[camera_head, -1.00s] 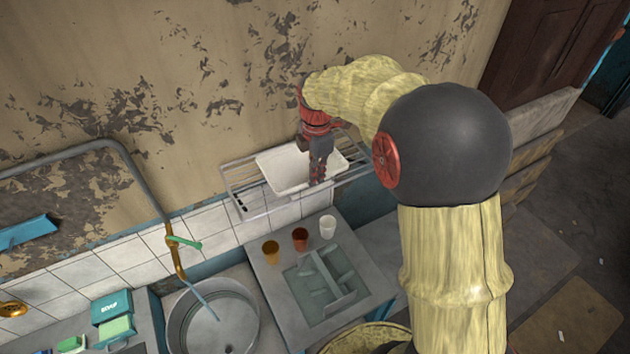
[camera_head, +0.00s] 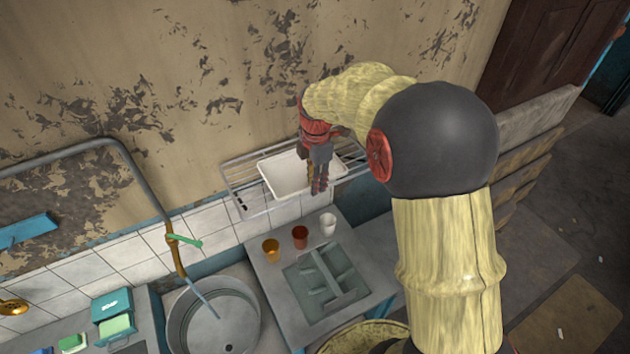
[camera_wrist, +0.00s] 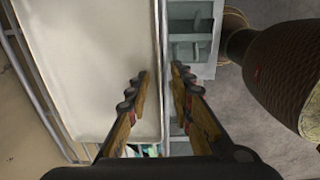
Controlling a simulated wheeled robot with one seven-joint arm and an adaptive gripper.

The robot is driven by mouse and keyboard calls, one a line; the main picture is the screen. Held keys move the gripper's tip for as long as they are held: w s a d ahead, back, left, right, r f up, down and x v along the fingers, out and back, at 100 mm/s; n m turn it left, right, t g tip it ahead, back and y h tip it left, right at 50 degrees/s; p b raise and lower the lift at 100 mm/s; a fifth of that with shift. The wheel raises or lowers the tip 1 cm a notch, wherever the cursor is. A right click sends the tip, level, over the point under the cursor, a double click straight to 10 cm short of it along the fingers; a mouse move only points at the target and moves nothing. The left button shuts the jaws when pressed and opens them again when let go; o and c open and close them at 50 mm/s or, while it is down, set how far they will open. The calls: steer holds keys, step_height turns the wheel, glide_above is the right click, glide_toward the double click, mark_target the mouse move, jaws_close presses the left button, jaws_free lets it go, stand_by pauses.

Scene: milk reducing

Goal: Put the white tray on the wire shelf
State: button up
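The white tray (camera_head: 284,177) lies on the wire shelf (camera_head: 239,174) on the wall, its front edge near the shelf's front rail. My gripper (camera_head: 317,188) points down at the tray's front right side, with its two fingers apart. In the wrist view, the tray (camera_wrist: 90,65) fills the left side, and its rim runs between the fingertips of my gripper (camera_wrist: 160,76). There is a gap between the fingers, and they do not appear to clamp the rim. Part of the tray is hidden behind my gripper.
Below the shelf, an orange cup (camera_head: 270,250), a red-brown cup (camera_head: 300,238) and a white cup (camera_head: 328,225) stand on the counter by a grey divided tray (camera_head: 318,290). A round sink (camera_head: 215,325) with a pipe faucet (camera_head: 177,255) is at left.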

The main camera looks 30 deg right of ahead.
steer(key=shift+r, duration=0.1)
step_height(320, 180, up, 12)
steer(key=b, duration=0.1)
steer(key=s+a+r+m+t, duration=0.1)
steer(key=s+a+r+m, duration=0.2)
steer(key=s+m, duration=0.15)
steer(key=s+a+r+m+t, duration=0.1)
steer(key=s+a+r+m, duration=0.1)
steer(key=s+a+m, duration=0.3)
steer(key=s+a+f+m+t, duration=0.1)
steer(key=s+m, duration=0.3)
steer(key=s, duration=0.3)
steer(key=s+a+f+m+t, duration=0.1)
steer(key=s+a+m+t, duration=0.1)
steer(key=s+m, duration=0.2)
steer(key=s, duration=0.3)
steer(key=shift+a+f, duration=0.15)
steer(key=shift+f, duration=0.15)
steer(key=shift+m, duration=0.25)
step_height(320, 180, down, 25)
steer(key=b, duration=2.5)
steer(key=shift+r, duration=0.15)
